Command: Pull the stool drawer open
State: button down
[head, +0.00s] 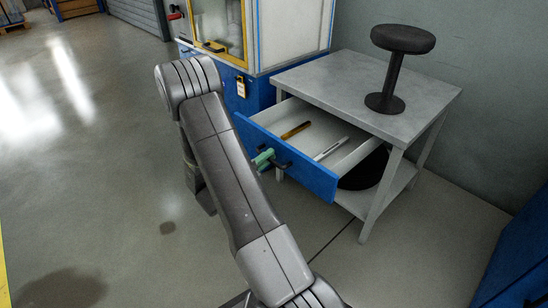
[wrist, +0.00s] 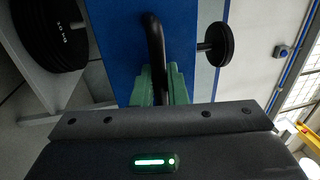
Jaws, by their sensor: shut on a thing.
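The drawer with a blue front (head: 312,178) stands pulled well out of the grey table (head: 325,82). A yellow tool (head: 295,130) and a pale, slim tool (head: 331,149) lie inside it. My gripper (head: 264,158) is at the left part of the drawer front. In the wrist view its green fingers (wrist: 161,84) are shut on the black drawer handle (wrist: 154,38), one on each side of the bar. The blue front also shows behind the handle in that view. A black round stool (head: 402,42) stands upright on the table top.
Black weight plates (head: 363,168) rest on the table's lower shelf; they also show in the wrist view (wrist: 52,32). A blue and white machine (head: 285,30) stands behind the table. A blue cabinet (head: 520,258) is at lower right. The floor at left is clear.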

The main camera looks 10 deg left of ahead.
jog(key=shift+s+a, duration=0.25)
jog(key=shift+s, duration=0.2)
jog(key=c, duration=1.8)
grip_release()
jog(key=shift+a, duration=0.1)
jog(key=p+v, duration=0.2)
jog(key=v, duration=1.1)
jog(key=shift+s+a+p, duration=0.2)
jog(key=shift+s+p, duration=0.05)
jog(key=shift+p, duration=0.15)
jog(key=shift+b+x, duration=1.45)
jog(key=shift+x, duration=5.45)
